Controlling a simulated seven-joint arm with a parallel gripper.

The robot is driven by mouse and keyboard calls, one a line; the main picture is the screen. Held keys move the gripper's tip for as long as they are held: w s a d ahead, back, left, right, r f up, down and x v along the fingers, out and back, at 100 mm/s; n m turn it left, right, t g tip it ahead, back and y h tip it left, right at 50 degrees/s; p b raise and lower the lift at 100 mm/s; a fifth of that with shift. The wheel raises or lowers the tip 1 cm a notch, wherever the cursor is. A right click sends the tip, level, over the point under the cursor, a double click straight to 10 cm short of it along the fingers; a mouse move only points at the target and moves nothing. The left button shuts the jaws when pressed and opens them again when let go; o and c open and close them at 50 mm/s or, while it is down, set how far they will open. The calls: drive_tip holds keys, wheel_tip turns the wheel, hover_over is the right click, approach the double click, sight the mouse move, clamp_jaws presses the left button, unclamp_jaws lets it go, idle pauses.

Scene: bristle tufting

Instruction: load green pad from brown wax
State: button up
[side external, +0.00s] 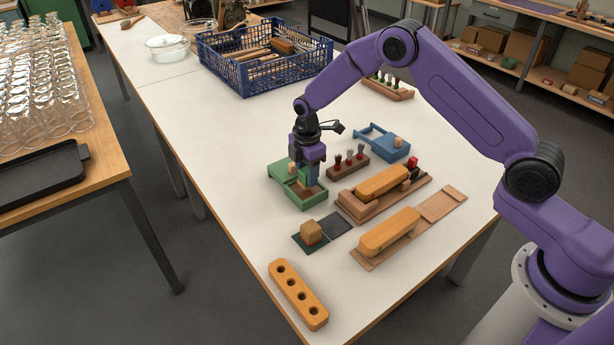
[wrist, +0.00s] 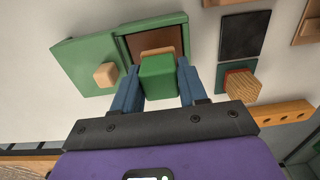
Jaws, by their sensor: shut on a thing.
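My gripper (side external: 308,178) points down over the green box (side external: 311,203) in the side view. In the wrist view my gripper (wrist: 159,72) has its blue fingers shut on a green pad (wrist: 158,78), with a tan strip at its far edge. Brown wax (wrist: 174,38) fills the box beyond the pad, and its brown surface shows in the side view too. The pad is over the box's near part; I cannot tell whether it touches the wax. The green lid (wrist: 78,60), with a wooden knob (wrist: 106,75), lies beside the box.
A rack of bristle tufts (side external: 348,166) and a blue box (side external: 380,146) stand to the right. A wooden block (side external: 311,232) on a dark mat, a black square (side external: 336,223) and brush bodies (side external: 390,231) are nearby. A block with holes (side external: 298,294) lies in front.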

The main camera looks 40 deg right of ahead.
drive_tip(key=shift+r, duration=2.5)
